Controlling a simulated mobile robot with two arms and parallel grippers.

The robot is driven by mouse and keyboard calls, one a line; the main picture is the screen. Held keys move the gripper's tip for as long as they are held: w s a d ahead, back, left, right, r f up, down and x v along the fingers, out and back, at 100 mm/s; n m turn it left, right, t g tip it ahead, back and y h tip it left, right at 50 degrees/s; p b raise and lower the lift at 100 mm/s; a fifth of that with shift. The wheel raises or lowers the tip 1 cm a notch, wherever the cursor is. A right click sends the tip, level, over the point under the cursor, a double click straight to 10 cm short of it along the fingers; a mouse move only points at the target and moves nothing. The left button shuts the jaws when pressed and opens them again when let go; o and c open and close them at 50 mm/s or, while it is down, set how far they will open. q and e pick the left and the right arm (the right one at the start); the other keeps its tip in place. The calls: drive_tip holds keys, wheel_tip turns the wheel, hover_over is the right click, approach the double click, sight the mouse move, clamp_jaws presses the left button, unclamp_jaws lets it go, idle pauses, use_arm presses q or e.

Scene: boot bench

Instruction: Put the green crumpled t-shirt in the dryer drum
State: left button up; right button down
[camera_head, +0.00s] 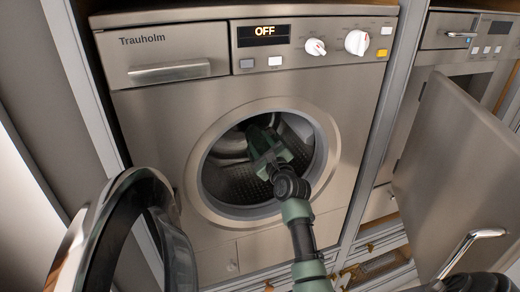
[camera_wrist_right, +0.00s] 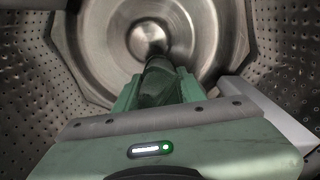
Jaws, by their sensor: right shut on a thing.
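The dryer (camera_head: 150,110) faces me with its round door (camera_head: 105,235) swung open to the left. Its steel drum (camera_head: 235,185) is open to view. My right arm reaches through the opening, and my right gripper (camera_head: 264,140) is inside the drum, pointing at the back wall. In the right wrist view the gripper is shut on a dark green bundle, the crumpled t-shirt (camera_wrist_right: 159,80), held between the fingers in front of the drum's back. Most of the t-shirt is hidden by the fingers and the gripper body. My left gripper is out of view.
The dryer's display (camera_head: 264,32) reads OFF, beside white knobs and buttons. Another appliance (camera_head: 460,60) with an open door panel (camera_head: 455,165) stands at the right. The perforated drum wall (camera_wrist_right: 285,60) surrounds my right gripper, with some free room around it.

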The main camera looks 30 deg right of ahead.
sight(260, 136)
drive_tip(key=shift+r, duration=2.45)
